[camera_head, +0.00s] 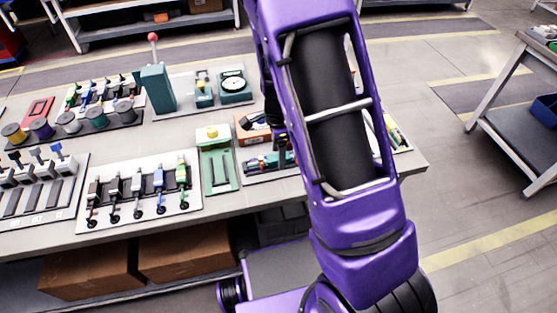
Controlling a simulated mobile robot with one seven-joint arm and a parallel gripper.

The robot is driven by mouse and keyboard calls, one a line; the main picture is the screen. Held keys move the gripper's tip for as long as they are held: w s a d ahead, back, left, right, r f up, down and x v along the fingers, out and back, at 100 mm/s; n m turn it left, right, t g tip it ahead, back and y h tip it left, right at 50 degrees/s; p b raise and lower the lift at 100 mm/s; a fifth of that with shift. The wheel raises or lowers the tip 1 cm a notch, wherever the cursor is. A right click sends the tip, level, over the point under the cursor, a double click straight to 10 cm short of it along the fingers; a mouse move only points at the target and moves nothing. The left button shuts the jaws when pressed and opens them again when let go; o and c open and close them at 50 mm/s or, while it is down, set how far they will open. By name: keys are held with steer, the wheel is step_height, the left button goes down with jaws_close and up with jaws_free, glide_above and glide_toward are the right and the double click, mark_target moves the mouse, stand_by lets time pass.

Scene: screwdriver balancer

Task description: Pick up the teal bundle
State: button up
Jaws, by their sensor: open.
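My arm crosses the middle of the view and hides the area to the right of this item. My gripper does not show clearly; it is hidden behind the arm, and I cannot tell its distance from the teal item.
The workbench (240,201) holds a green fixture (217,165), a tool board (140,192), a row of spools (97,118), a teal block with a red-knobbed lever (157,88) and a round dial (233,85). An orange-brown box (250,128) stands behind the teal item. A cart (520,105) stands at right.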

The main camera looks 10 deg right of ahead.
steer(key=shift+f, duration=0.3)
jaws_close()
steer(key=shift+r, duration=0.15)
